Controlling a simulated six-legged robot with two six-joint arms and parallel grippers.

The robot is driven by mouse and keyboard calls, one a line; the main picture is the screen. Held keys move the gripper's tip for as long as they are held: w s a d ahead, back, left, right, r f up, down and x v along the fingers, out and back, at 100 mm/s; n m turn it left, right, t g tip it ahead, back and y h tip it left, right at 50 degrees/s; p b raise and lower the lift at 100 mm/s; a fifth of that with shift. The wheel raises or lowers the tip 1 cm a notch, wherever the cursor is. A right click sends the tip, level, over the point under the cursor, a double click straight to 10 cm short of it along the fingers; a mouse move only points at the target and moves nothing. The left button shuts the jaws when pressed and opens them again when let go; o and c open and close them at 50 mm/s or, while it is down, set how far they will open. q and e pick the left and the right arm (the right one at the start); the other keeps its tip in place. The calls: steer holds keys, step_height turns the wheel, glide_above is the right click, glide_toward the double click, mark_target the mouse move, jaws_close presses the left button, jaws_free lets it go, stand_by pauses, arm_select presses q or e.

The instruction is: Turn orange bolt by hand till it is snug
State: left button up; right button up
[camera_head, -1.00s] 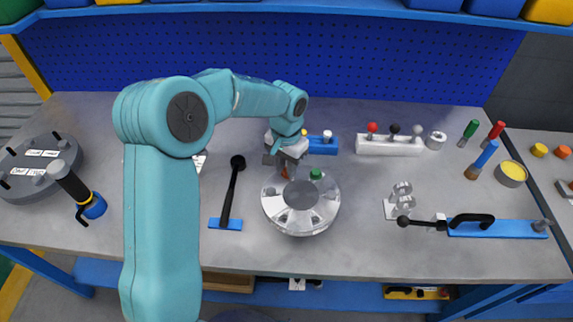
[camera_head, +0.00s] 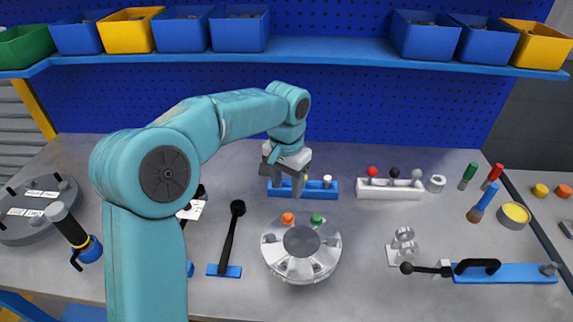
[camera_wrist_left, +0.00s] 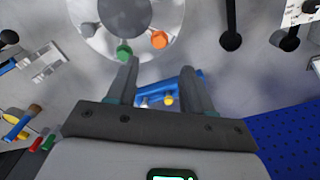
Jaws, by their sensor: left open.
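The orange bolt (camera_head: 287,218) stands in the rim of the round silver flanged shell (camera_head: 284,258), at its back left. A green bolt (camera_head: 317,219) stands beside it to the right. My left gripper (camera_head: 283,190) is open and empty, raised above and behind the orange bolt and apart from it. In the left wrist view the orange bolt (camera_wrist_left: 159,40) and the green bolt (camera_wrist_left: 124,50) lie beyond the open fingertips of the left gripper (camera_wrist_left: 158,68). How deep the orange bolt is seated cannot be told. My right gripper is out of view.
A blue rack (camera_head: 332,190) with small pegs is behind the shell, and a white rack (camera_head: 390,190) is to its right. A clear stand (camera_head: 402,246) and a blue bar (camera_head: 505,272) are to the right.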

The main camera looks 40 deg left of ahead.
arm_select(q)
step_height(320, 180, up, 6)
stand_by(0.6)
